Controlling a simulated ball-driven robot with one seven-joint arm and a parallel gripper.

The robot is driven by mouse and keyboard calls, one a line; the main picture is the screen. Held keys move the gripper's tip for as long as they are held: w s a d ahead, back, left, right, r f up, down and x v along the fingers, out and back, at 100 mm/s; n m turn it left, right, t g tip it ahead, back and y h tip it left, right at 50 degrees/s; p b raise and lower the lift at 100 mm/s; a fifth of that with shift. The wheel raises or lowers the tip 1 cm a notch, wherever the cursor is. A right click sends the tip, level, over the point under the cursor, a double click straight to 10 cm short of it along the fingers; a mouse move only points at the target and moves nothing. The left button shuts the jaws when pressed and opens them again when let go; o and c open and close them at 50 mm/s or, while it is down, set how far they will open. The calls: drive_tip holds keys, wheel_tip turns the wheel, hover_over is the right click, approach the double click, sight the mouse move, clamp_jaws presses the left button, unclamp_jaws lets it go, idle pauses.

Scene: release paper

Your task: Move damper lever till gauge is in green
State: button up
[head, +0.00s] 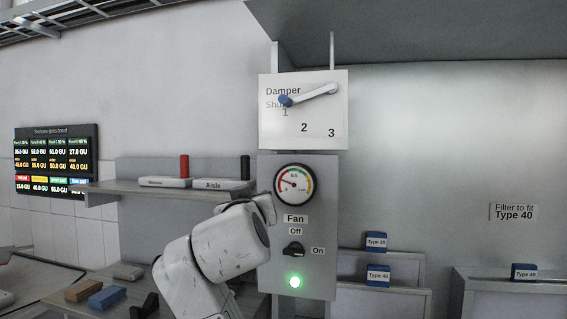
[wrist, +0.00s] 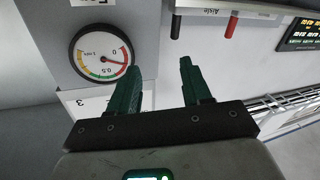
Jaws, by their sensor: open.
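The damper panel (head: 316,130) is a white plate marked Shut, 1, 2 and 3. Its damper lever (head: 316,93) is a pale bar with a blue knob (head: 285,101) at its left end, near Shut and 1. The round gauge (head: 294,185) is below; its needle points left, toward the low end. In the head view my arm hides the fingers, left of the gauge.
A fan switch (head: 293,249) and lit green lamp (head: 295,281) are below the gauge. A shelf (head: 125,188) at left holds labelled blocks with red and black upright pieces. A dark display board (head: 57,160) hangs at left.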

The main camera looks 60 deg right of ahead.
sight(282, 101)
drive_tip(key=s+r+m+g+h, duration=0.1)
drive_tip(key=s+r+m+h, duration=0.15)
drive_tip(key=r, duration=0.65)
drive_tip(key=s+r+m+g+h, duration=0.1)
drive_tip(key=s+r+h, duration=0.2)
drive_tip(key=r, duration=0.5)
drive_tip(key=p+x, duration=0.1)
drive_tip(key=x, duration=0.2)
drive_tip(key=p+x, duration=0.1)
drive_tip(key=x, duration=0.2)
drive_tip(key=p+x, duration=0.1)
drive_tip(key=x, duration=0.2)
drive_tip(key=shift+r, duration=0.3)
drive_tip(key=shift+w+d+r+p, duration=0.1)
drive_tip(key=shift+w+d+p, duration=0.15)
drive_tip(key=shift+d, duration=0.2)
drive_tip(key=shift+c, duration=0.3)
clamp_jaws()
